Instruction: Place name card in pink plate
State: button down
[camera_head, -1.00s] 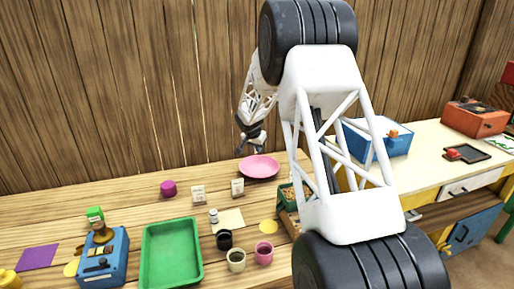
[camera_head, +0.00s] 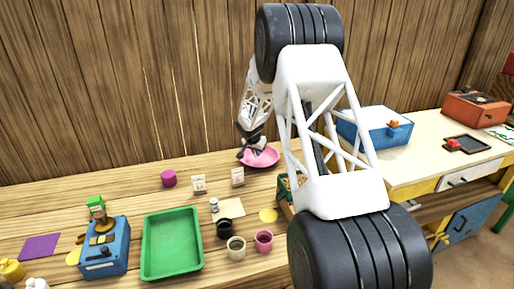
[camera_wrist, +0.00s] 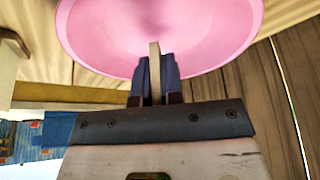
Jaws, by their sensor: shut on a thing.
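The pink plate (camera_head: 264,157) lies at the back of the wooden table, partly behind my arm. In the wrist view the pink plate (camera_wrist: 210,28) fills the top. My gripper (camera_wrist: 154,72) is shut on a thin tan piece, the name card (camera_wrist: 154,60) seen edge-on, in front of the plate's pink surface. I cannot tell whether the card touches the plate. In the head view my gripper (camera_head: 246,153) is low at the plate's left rim, and the held card cannot be made out there.
A blue box (camera_head: 372,128) stands on the right counter.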

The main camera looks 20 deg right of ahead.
jog(key=shift+f, duration=1.5)
jog(key=c, duration=1.2)
grip_release()
jog(key=shift+o, duration=0.2)
jog(key=shift+r, duration=0.1)
jog(key=shift+r, duration=3.4)
